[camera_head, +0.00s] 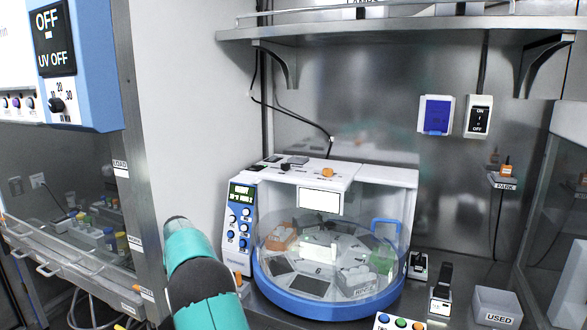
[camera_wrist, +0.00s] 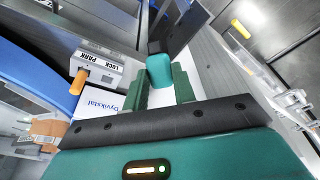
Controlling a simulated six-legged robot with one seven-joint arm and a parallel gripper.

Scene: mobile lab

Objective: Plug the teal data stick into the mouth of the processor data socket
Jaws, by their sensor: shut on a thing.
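My gripper (camera_wrist: 162,82) has two green fingers, shut on the teal data stick (camera_wrist: 160,69). The stick's dark end points away from the palm, toward the top of the wrist view. In the head view my teal arm rises at the bottom left, and the gripper and stick are not visible there. The processor (camera_head: 335,178) is a white and blue machine with a round clear-lidded drum. Small dark fittings (camera_head: 293,161) and an orange piece (camera_head: 327,172) sit on its top. I cannot tell which fitting is the data socket, and its mouth is not clearly seen.
The wrist view shows an orange lever (camera_wrist: 78,82) by a LOCK/PARK label, left of the fingers. A shelf (camera_head: 400,27) hangs above the processor. A grey USED box (camera_head: 497,308) stands at right. A metal post (camera_head: 140,150) stands at left.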

